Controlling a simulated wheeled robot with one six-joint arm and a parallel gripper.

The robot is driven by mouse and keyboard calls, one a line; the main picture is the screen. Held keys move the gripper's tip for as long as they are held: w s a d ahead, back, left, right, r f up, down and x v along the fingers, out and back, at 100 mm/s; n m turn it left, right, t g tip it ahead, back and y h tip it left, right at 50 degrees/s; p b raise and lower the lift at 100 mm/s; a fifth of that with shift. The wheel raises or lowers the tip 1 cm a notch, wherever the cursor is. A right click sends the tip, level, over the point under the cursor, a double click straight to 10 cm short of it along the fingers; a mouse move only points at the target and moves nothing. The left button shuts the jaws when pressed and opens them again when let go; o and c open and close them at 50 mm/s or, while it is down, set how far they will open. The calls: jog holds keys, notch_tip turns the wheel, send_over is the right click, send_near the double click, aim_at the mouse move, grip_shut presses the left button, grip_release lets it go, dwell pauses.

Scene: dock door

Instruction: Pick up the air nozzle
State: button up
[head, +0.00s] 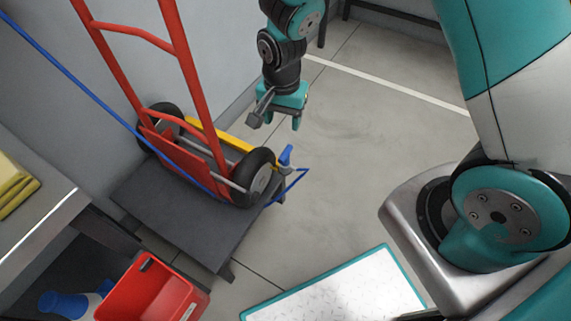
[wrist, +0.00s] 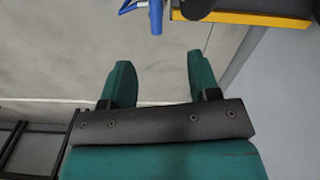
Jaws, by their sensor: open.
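The air nozzle (head: 286,156) is a small blue piece at the right edge of a low dark platform, beside the hand truck's near wheel. In the wrist view a blue part of it (wrist: 156,17) shows at the top edge, cut off by the frame. My gripper (head: 283,118) hangs above the floor, up and beyond the nozzle in the head view, apart from it. In the wrist view its two teal fingers (wrist: 158,63) are spread, with nothing between them.
A red hand truck (head: 188,75) stands on the dark platform (head: 165,215), which has a yellow edge. A blue hose (head: 75,82) slants across it. A red bin (head: 150,292) and a bench (head: 50,205) are at lower left. Floor (head: 345,150) right of the platform is clear.

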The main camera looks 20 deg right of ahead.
aim_at(286, 152)
notch_tip(286, 152, down, 10)
jog(key=b, duration=0.2)
jog(key=shift+b, duration=0.35)
jog(key=f, duration=0.1)
jog(key=f+b, duration=0.1)
jog(key=f, duration=0.1)
jog(key=f+b, duration=0.1)
jog(key=f, duration=0.1)
jog(key=shift+s+d, duration=0.2)
jog(key=shift+d, duration=0.05)
grip_shut()
